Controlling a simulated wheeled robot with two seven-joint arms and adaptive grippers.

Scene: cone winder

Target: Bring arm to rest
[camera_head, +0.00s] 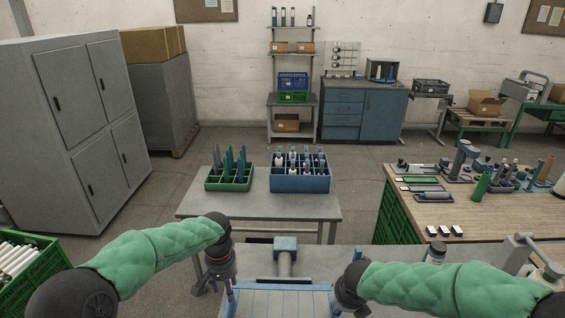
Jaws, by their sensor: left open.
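My left arm, in a green padded sleeve, comes in from the left. Its gripper (217,284) points down in front of the grey table, open, with nothing seen between its fingers. My right arm, also green-sleeved, comes in from the right and its dark wrist end (349,287) points down near the bottom edge. The fingers there are too dark and cut off to read. Both arm ends are apart from the crates on the table.
A grey table (299,206) ahead holds a green crate (228,186) with green and dark cones and a blue crate (301,184) with bottle-like items. A wooden workbench (480,222) with cones and tools stands right. Grey cabinets (85,120) stand left. Open floor lies behind the table.

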